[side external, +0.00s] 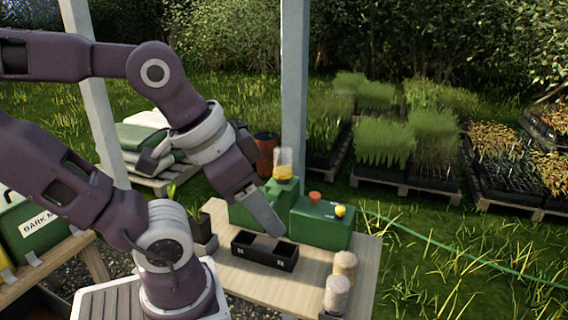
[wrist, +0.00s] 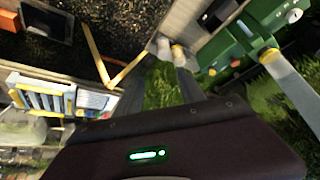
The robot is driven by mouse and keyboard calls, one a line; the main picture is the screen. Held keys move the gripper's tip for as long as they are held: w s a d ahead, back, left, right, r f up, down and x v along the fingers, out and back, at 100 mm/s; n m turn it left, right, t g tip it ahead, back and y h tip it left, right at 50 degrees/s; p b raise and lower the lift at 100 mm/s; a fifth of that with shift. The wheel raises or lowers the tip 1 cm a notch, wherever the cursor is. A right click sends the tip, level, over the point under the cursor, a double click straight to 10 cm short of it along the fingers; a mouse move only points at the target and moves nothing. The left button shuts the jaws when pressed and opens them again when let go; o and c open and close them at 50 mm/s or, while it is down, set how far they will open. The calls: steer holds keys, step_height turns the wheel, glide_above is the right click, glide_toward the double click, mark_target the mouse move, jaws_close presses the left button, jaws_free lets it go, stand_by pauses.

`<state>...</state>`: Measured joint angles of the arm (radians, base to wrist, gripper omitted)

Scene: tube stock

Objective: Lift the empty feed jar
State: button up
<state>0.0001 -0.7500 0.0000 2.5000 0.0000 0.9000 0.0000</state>
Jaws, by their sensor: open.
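A clear jar (side external: 283,160) with a yellow lower part stands upright on top of a green machine (side external: 322,228) in the side view. Its upper part looks see-through; I cannot tell whether any feed is left inside. My gripper (side external: 278,233) points down in front of the machine, above the black tray, lower than the jar and apart from it. In the wrist view, my gripper (wrist: 162,82) is open, its fingers spread with grass showing between them. The machine also shows in the wrist view (wrist: 235,45) at the upper right.
A black two-compartment tray (side external: 235,250) sits on the wooden table (side external: 315,270). Two jars of beige pellets (side external: 345,265) (side external: 336,294) stand at the table's right front. The machine carries an orange knob (side external: 315,197) and a yellow knob (side external: 340,211). A grey post (side external: 294,80) rises behind.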

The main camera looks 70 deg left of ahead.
steer(key=o, duration=0.6)
steer(key=w+a+r+n+g, duration=0.1)
steer(key=w+a+r+n, duration=0.25)
steer(key=w, duration=0.35)
steer(key=n+g, duration=0.5)
steer(key=n, duration=0.7)
glide_above(283, 160)
steer(key=w+a, duration=0.1)
steer(key=a, duration=0.1)
steer(key=f, duration=0.8)
steer(key=shift+w+d, duration=0.1)
steer(key=shift+d, duration=0.1)
steer(key=f, duration=0.5)
steer(key=a+f, duration=0.1)
steer(key=f, duration=0.1)
steer(key=shift+f, duration=0.15)
